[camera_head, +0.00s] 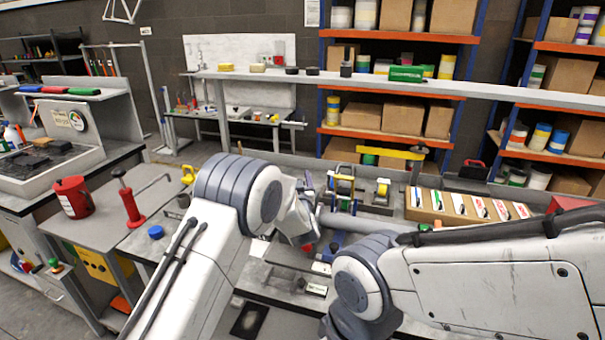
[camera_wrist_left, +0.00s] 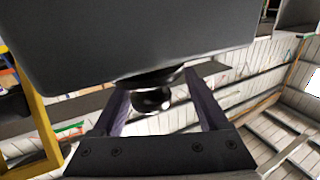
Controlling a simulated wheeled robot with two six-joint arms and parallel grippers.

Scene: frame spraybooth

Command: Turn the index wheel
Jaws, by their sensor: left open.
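My left gripper (camera_head: 306,186) is at the middle of the bench in the camera_head view, partly hidden by its own wrist. In the left wrist view the fingers of my left gripper (camera_wrist_left: 160,100) are open and point up towards a large dark block. A round, shiny black knob (camera_wrist_left: 152,100) hangs under that dark block (camera_wrist_left: 140,45) and shows between the fingers. The fingertips are hidden at the block, and I cannot tell whether they touch the knob. I cannot tell for sure which part is the index wheel. My right gripper is not in view.
A cardboard box with cards (camera_head: 465,206) lies behind my right arm. A yellow post (camera_wrist_left: 38,110) is left in the wrist view.

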